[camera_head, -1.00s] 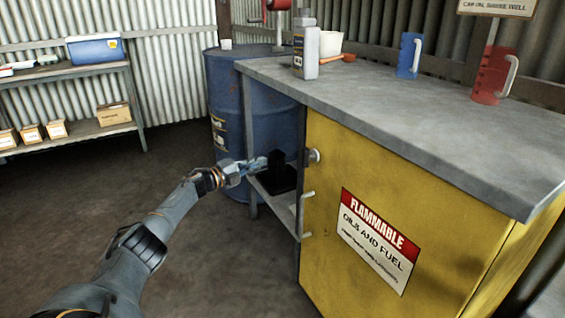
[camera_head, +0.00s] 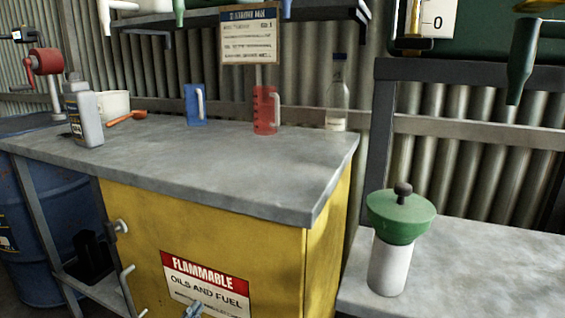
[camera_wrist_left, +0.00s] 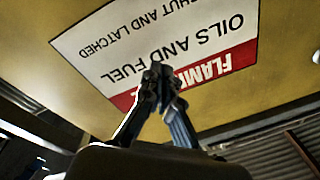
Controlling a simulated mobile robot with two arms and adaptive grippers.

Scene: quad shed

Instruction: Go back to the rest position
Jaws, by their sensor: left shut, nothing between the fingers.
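My left gripper (camera_head: 193,309) shows only as a small tip at the bottom edge of the head view, in front of the yellow cabinet (camera_head: 275,262). In the left wrist view my left gripper (camera_wrist_left: 160,75) is shut with its fingertips together and empty. Behind the fingers is the cabinet's red and white flammable sign (camera_wrist_left: 190,40), upside down in that view. I cannot tell how far the fingers are from the sign. The cabinet's door looks shut in the head view. My right gripper is not in view.
A grey bottle (camera_head: 85,120), a blue jug (camera_head: 195,105), a red jug (camera_head: 265,110) and a clear bottle (camera_head: 337,100) stand on the grey worktop (camera_head: 200,155). A green-topped white container (camera_head: 390,262) stands on the right bench (camera_head: 460,270). A blue drum (camera_head: 25,225) is at left.

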